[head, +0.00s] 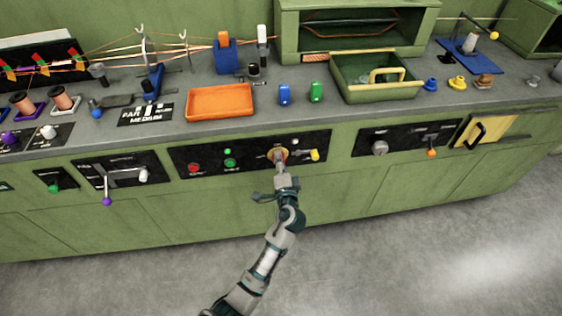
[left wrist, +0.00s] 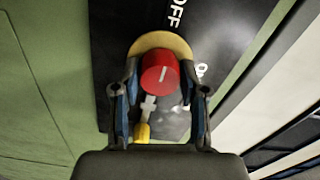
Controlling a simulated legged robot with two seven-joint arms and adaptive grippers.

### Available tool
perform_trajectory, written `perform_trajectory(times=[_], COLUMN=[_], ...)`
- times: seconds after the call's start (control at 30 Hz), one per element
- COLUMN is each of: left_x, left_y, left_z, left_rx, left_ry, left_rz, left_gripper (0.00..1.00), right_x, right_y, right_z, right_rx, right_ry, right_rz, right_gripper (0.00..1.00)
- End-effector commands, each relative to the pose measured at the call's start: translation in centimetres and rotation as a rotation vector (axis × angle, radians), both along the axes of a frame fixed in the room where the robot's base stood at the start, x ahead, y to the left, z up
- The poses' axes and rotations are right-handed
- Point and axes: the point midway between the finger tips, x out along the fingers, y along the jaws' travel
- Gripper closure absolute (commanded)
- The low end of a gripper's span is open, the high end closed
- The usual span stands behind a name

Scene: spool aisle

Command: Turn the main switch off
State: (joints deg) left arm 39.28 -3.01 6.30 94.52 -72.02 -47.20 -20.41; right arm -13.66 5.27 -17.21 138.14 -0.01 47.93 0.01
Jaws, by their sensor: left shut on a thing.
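The main switch is a red knob (left wrist: 160,70) on a yellow disc (left wrist: 150,41), set in a black panel (left wrist: 120,30). The word OFF stands on the panel above and right of the knob, and a partly hidden label lies right of it. A short pale mark on the knob runs roughly upright in the left wrist view. My left gripper (left wrist: 160,92) is shut on the knob, one finger on each side. In the head view my left gripper (head: 279,164) covers most of the switch, and some yellow disc (head: 284,152) shows. My right gripper is out of view.
The same black panel (head: 240,150) carries a red button (head: 194,168), green buttons (head: 230,162) and a yellow-ended lever (head: 314,155) close right of my gripper. An orange tray (head: 220,102) stands on the counter above. The floor in front is clear.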

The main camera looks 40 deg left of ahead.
Motion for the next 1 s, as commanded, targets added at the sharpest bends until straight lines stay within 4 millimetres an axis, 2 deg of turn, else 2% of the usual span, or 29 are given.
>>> perform_trajectory(times=[0.03, 0.2, 0.23, 0.3, 0.33, 0.7, 0.87, 1.0], left_x=[-0.2, -0.2, -0.2, -0.2, -0.2, -0.4, -2.0, -4.2], left_y=[0.1, 0.1, 0.1, 0.1, 0.1, -0.4, -2.3, -4.8], left_z=[-0.9, -1.0, -1.0, -1.0, -0.9, -0.3, -0.5, -0.6], left_rx=[-0.010, -0.010, -0.010, -0.009, -0.008, -0.004, -0.006, -0.007], left_ry=[0.014, 0.015, 0.015, 0.015, 0.014, 0.005, 0.005, 0.008], left_rz=[0.007, 0.006, 0.006, 0.006, 0.005, 0.001, 0.001, 0.002], left_gripper=[0.92, 0.92, 0.55, 0.37, 0.32, 0.32, 0.32, 0.32], right_x=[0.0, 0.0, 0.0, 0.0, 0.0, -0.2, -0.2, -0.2], right_y=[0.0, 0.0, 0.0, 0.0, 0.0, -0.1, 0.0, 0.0], right_z=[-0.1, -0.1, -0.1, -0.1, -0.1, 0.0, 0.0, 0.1], right_rx=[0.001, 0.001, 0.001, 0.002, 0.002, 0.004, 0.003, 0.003], right_ry=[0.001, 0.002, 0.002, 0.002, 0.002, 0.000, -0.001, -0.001], right_rz=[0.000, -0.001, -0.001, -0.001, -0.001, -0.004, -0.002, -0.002], right_gripper=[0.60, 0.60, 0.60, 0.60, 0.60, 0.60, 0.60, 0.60])
